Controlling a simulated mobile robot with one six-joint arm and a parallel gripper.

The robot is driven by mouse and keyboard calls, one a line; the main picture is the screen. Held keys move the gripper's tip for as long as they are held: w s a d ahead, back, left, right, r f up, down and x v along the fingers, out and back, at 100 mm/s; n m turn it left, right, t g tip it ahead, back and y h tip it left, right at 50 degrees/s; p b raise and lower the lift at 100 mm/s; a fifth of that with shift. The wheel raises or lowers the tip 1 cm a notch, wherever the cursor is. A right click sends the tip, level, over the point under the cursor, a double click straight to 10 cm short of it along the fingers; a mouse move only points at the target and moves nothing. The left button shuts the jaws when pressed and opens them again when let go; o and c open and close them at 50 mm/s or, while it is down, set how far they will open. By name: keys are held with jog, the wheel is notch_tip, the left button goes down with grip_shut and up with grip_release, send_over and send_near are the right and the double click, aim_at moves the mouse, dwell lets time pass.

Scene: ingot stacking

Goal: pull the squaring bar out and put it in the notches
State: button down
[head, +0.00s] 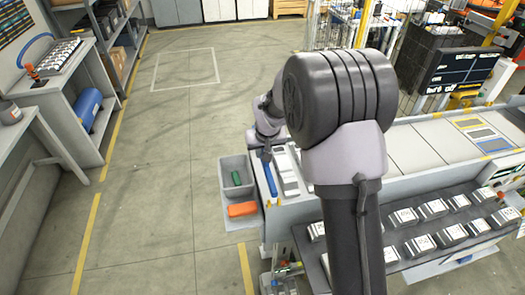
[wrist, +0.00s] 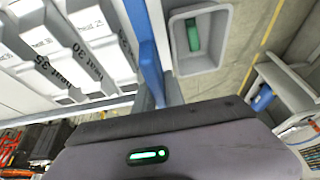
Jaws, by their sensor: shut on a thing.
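The blue squaring bar (head: 270,179) lies or hangs along the left end of the bench in the head view, beside the pale ingots (head: 288,174). My gripper (head: 265,156) is at the bar's far end, mostly small and dark there. In the wrist view the blue bar (wrist: 146,50) runs away from my gripper (wrist: 157,97), whose grey fingers are shut on its near end. Labelled ingots (wrist: 75,45) lie just left of the bar. I cannot make out the notches, nor whether the bar touches the bench.
A grey bin (wrist: 197,69) with a green object (wrist: 192,35) stands right of the bar; an orange object (head: 242,209) lies nearer in the head view. Several ingots (head: 420,244) sit on the dark front shelf. My arm hides part of the bench. The floor at left is clear.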

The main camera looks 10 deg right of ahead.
jog(key=shift+f+b, duration=2)
jog(key=shift+f, duration=0.35)
jog(key=c, duration=1.3)
grip_release()
jog(key=p+v, duration=0.3)
jog(key=v, duration=1.4)
jog(key=shift+s+r+p, duration=0.15)
jog(key=shift+r+p, duration=0.05)
jog(key=shift+p, duration=0.1)
